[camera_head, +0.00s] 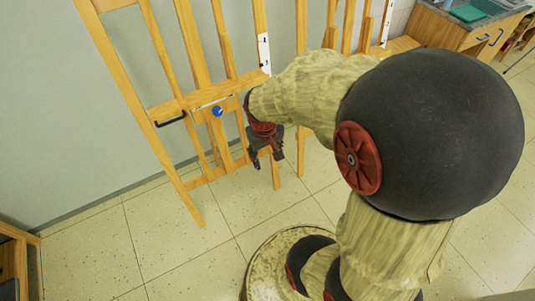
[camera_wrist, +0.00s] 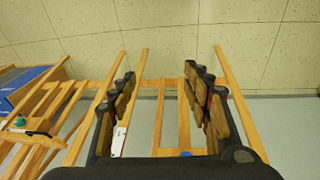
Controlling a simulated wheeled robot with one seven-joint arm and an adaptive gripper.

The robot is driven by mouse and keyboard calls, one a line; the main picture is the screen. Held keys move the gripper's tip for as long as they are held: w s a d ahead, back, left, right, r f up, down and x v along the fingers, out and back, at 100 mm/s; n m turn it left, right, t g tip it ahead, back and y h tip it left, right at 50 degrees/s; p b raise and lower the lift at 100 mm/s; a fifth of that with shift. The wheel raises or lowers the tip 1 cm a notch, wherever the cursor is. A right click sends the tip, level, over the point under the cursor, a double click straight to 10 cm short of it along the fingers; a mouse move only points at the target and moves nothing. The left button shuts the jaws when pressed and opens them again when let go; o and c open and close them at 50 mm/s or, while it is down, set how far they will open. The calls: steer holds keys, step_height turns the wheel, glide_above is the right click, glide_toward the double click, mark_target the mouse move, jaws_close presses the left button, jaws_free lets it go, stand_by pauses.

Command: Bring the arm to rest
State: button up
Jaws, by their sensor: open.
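My gripper (camera_head: 266,158) hangs at the end of my bent arm in front of the wooden easels, pointing down in the head view. In the wrist view, its two dark fingers with worn wooden-looking pads stand wide apart (camera_wrist: 160,78). Nothing lies between them. Behind the gap, easel bars and the wall show. My arm's large dark joint covers much of the right of the head view.
A wooden easel (camera_head: 195,60) with a blue knob (camera_head: 217,111) stands against the grey wall close behind my gripper, with more easels to its right. A wooden cabinet (camera_head: 440,28) stands at the top right. Tiled floor (camera_head: 95,250) is clear at lower left.

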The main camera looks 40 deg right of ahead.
stand_by(0.4)
steer(key=s+a+r+n+t, duration=0.1)
steer(key=s+a+r+t, duration=0.1)
steer(key=a+r, duration=0.5)
steer(key=s+a+r+n+t+y, duration=0.1)
steer(key=s+a+r, duration=0.3)
steer(key=a+r, duration=0.4)
step_height(320, 180, up, 4)
steer(key=shift+a+r+n+t+y, duration=0.1)
steer(key=shift+a+n+t+y, duration=0.2)
steer(key=shift+n+t, duration=0.3)
steer(key=shift+c, duration=0.8)
